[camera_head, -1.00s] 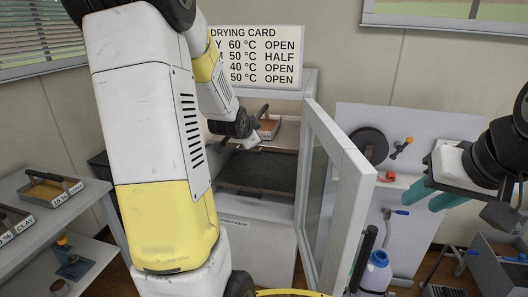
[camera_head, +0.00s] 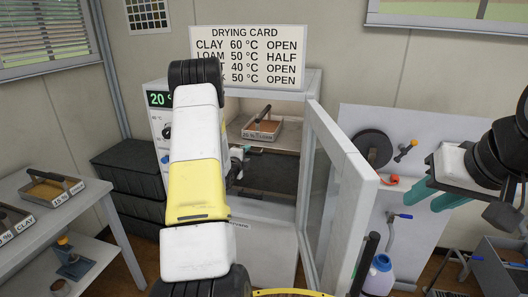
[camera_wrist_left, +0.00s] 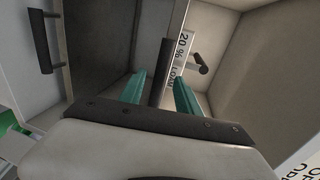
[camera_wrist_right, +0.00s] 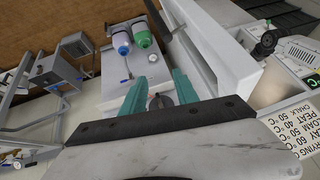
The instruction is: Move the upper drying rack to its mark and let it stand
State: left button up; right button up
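The drying oven (camera_head: 313,80) stands with its glass door (camera_head: 340,190) swung out to the right. Inside, a tray labelled 20 % loam (camera_head: 262,128) rests on the pale upper rack (camera_head: 287,141); its label strip also shows in the left wrist view (camera_wrist_left: 181,55). A dark surface (camera_head: 262,173) lies below. My left gripper (camera_head: 238,160) is at the oven's opening, partly hidden by my arm. In the left wrist view its fingers (camera_wrist_left: 160,92) are apart, with a dark bar handle (camera_wrist_left: 161,70) between them. My right gripper (camera_head: 435,192) is open and empty, outside right. I cannot make out the mark.
The drying card (camera_head: 248,56) stands above the oven. The open door stands between the oven's opening and my right gripper. A shelf table (camera_head: 85,200) with trays is on the left. Dark stacked boxes (camera_head: 125,165) are beside the oven. A blue-capped bottle (camera_head: 380,275) stands lower right.

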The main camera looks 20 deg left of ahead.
aim_at(248, 153)
pick_arm(q)
jog(key=shift+w+f, duration=0.15)
jog(key=shift+w, duration=0.65)
jog(key=shift+w+f, duration=0.15)
jog(key=shift+w, duration=0.65)
grip_shut()
